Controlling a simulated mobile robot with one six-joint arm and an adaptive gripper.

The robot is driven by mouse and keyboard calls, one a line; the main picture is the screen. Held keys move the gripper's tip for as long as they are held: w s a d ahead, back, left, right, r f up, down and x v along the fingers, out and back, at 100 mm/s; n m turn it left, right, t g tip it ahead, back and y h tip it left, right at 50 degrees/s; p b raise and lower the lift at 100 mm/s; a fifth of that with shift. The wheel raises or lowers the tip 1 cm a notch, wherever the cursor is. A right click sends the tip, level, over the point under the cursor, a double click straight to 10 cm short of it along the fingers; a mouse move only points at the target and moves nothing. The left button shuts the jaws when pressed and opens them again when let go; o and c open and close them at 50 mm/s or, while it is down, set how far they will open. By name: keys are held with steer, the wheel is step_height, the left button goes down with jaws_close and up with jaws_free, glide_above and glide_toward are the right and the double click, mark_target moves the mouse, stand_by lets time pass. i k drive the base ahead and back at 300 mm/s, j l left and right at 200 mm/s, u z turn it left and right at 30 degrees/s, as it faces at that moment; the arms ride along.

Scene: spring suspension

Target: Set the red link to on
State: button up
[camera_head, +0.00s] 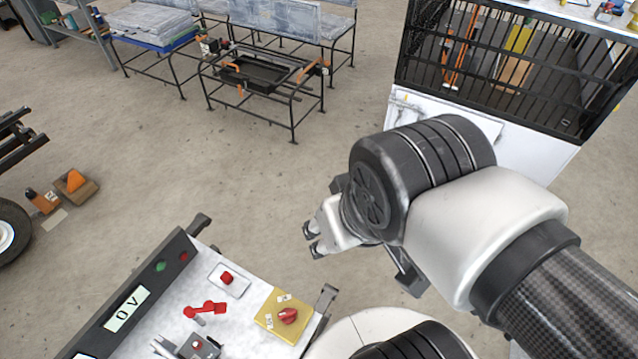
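The red link (205,309) is a small flat red piece with rounded ends on the light top of the control panel (240,345), at the bottom left of the head view. It lies slightly tilted, its right end higher in the picture. I cannot read an on or off mark beside it. My gripper (312,240) is above and to the right of the panel, apart from the link, pointing left. Its two fingertips look apart with nothing between them. The far side of the gripper is partly hidden by my wrist.
On the panel are a red knob on a white plate (227,278), a red rotary switch on a yellow plate (288,316), and a display reading 0 V (127,308). Dark handles (325,298) rise at the panel's edge. A caged cabinet (500,60) stands behind my arm. Open floor lies beyond the panel.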

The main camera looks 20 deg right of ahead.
mark_target(209, 306)
steer(key=k+l+u, duration=0.1)
steer(key=u, duration=1.15)
steer(key=l+u, duration=0.35)
steer(key=l, duration=0.65)
